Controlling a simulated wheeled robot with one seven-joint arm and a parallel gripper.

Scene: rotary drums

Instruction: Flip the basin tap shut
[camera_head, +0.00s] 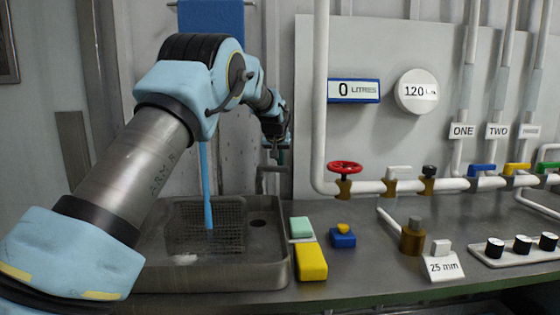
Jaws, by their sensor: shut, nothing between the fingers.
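The basin (270,272) is a grey metal sink let into the bench at left, with a wire rack (185,225) inside it. A grey bent pipe (262,180), which looks like part of the tap, rises behind the basin. A small green piece (283,156) shows beside its top and may be the tap lever. Its position is hard to read. My gripper (275,148) is small and dark at the far end of my arm, right by the top of this pipe. It is shut with nothing held. I cannot tell whether it touches the lever. My arm hides part of the wall behind.
A blue vertical rod or stream (207,190) reaches down into the rack. A yellow block (311,262), a green-white sponge (301,228) and a blue block (343,238) lie right of the basin. A red valve wheel (345,167) and pipes stand further right. A blue cloth (211,18) hangs above.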

